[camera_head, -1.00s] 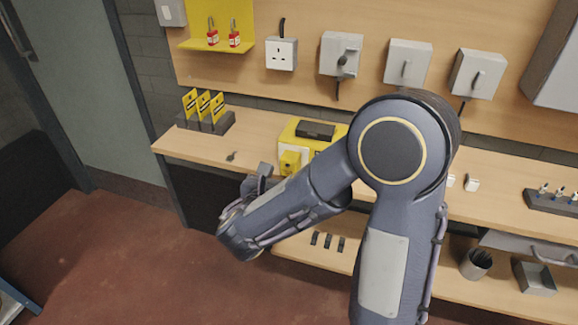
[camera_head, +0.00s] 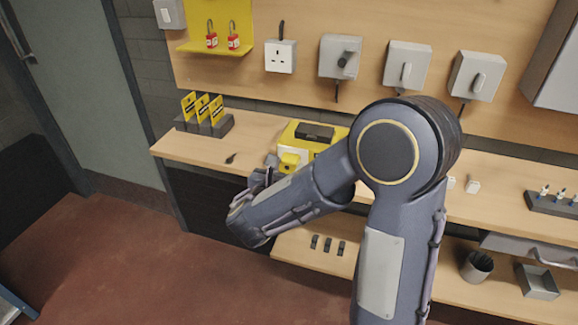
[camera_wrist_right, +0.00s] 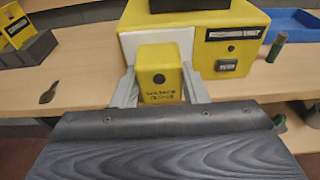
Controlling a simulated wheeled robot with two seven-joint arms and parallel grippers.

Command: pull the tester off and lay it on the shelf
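The tester is a small yellow block (camera_wrist_right: 159,75) with a dark round spot and dark lettering on its front. It sits against the white plate on the front of a larger yellow unit. In the head view the tester (camera_head: 290,160) shows just beyond my right gripper (camera_head: 271,166). In the right wrist view my right gripper (camera_wrist_right: 160,88) is open, with one grey finger on each side of the tester. The fingers are very close to its sides; contact is hard to make out. My left gripper is not in view. The wooden shelf (camera_head: 255,127) carries the yellow unit.
The yellow unit (camera_wrist_right: 225,40) stands behind the tester. A stand with yellow cards (camera_head: 204,122) and a small dark item (camera_head: 231,158) are to its left on the shelf, with bare wood between.

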